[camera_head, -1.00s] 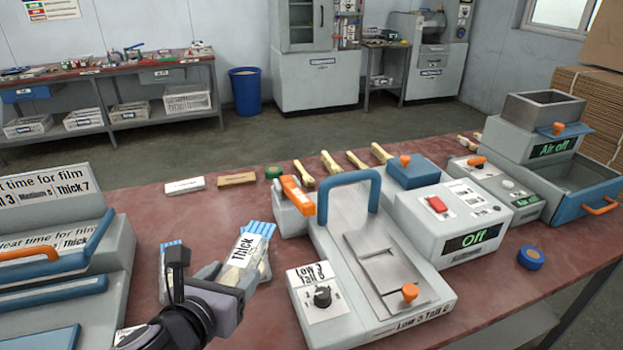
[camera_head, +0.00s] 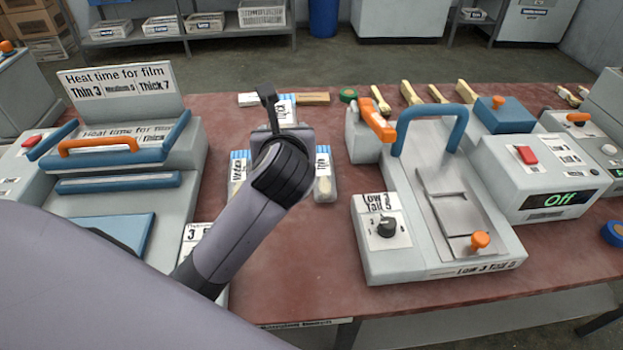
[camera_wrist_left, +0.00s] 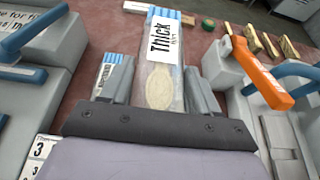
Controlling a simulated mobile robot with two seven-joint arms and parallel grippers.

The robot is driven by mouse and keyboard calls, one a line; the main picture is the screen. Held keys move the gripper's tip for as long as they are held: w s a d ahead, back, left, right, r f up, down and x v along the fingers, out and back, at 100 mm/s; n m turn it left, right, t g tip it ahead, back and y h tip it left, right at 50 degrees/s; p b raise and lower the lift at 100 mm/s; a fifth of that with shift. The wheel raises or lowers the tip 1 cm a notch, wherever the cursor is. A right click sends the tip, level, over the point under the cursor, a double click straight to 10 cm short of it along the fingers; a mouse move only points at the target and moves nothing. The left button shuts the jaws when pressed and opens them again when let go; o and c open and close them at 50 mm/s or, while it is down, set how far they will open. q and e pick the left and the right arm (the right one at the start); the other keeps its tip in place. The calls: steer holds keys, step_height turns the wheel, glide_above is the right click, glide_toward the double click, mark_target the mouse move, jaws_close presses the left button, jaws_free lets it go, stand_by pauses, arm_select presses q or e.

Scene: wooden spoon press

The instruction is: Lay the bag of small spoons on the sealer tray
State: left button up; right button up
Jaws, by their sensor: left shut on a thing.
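My left gripper (camera_wrist_left: 160,92) is shut on a clear bag labelled "Thick" (camera_wrist_left: 162,45), with blue at its top edge and a pale oval spoon end inside. In the head view, my wrist hides most of this bag, and its label (camera_head: 287,112) shows beyond the wrist. Two more bags stand on the table, one on the left (camera_head: 238,178) and one labelled "Thin" (camera_head: 323,176) on the right. The heat sealer (camera_head: 190,215) is on the left, with an orange handle and a blue tray (camera_head: 125,232) partly hidden by my arm. My right gripper is not in view.
A grey machine (camera_head: 400,262) with a knob and blue arch handle stands right of the bags. Wooden spoons (camera_head: 410,93) lie along the back edge. The red tabletop is bare in front of the bags.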

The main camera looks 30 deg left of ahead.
arm_select(q)
step_height(320, 180, down, 19)
steer(key=b, duration=0.4)
steer(key=shift+r, duration=0.2)
steer(key=o, duration=1)
